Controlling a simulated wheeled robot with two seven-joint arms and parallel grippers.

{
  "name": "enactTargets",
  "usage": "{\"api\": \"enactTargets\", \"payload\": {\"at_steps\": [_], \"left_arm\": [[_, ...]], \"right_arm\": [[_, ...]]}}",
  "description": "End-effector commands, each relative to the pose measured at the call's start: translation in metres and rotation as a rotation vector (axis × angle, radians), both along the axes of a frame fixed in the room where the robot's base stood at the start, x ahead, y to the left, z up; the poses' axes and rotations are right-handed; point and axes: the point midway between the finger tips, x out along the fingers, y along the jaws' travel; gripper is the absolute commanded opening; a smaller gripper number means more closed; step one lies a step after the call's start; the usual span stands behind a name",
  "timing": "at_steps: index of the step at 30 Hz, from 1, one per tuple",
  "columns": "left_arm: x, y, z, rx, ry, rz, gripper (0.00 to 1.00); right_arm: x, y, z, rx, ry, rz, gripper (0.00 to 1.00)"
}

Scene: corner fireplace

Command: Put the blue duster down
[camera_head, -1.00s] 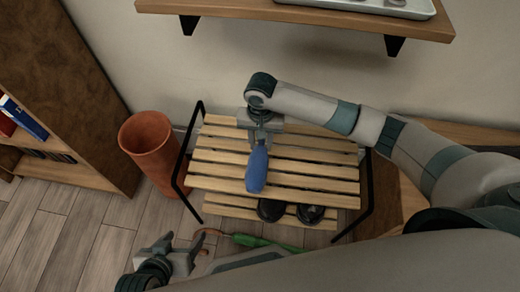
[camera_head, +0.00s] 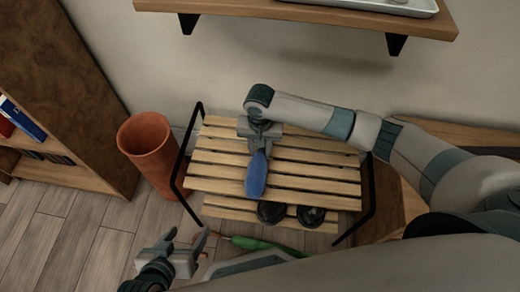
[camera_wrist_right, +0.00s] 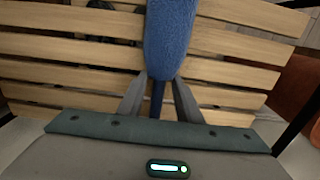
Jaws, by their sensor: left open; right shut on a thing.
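The blue duster (camera_head: 256,176) is over the top of the slatted wooden rack (camera_head: 310,170), its blue head towards the front. My right gripper (camera_head: 260,142) is shut on its handle. In the right wrist view the blue duster (camera_wrist_right: 171,40) runs up from between the fingers of the right gripper (camera_wrist_right: 159,100), with the slats behind it. I cannot tell whether the duster touches the slats. My left gripper (camera_head: 190,242) is open and empty, low in front of the rack, away from the duster.
Dark shoes (camera_head: 290,213) sit on the rack's lower shelf. A terracotta pot (camera_head: 148,150) stands left of the rack, beside a bookcase (camera_head: 70,100). A wall shelf (camera_head: 310,14) with a tray hangs above. A green-handled object (camera_head: 260,244) is near my left gripper. Most top slats are bare.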

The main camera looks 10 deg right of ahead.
Motion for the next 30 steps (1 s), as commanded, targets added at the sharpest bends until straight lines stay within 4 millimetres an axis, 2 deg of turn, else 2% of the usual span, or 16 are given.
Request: {"api": "enactTargets", "payload": {"at_steps": [7, 8, 10, 22, 30], "left_arm": [[-0.002, 0.001, 0.0, 0.005, 0.009, -0.002, 0.65], [-0.002, 0.001, -0.001, 0.008, 0.012, -0.002, 0.65], [-0.003, 0.002, -0.003, 0.01, 0.017, -0.002, 0.65], [-0.002, 0.004, -0.005, 0.013, 0.014, 0.0, 0.65], [-0.007, 0.007, -0.002, 0.029, 0.041, -0.002, 0.65]], "right_arm": [[0.0, 0.0, -0.001, 0.0, 0.001, 0.0, 0.14], [0.0, 0.0, -0.001, 0.0, 0.001, 0.0, 0.34], [0.0, 0.0, -0.002, 0.0, 0.0, 0.001, 0.5], [0.0, 0.0, 0.0, 0.001, -0.001, 0.0, 0.5], [0.001, 0.001, 0.028, 0.003, -0.001, 0.001, 0.5]]}}
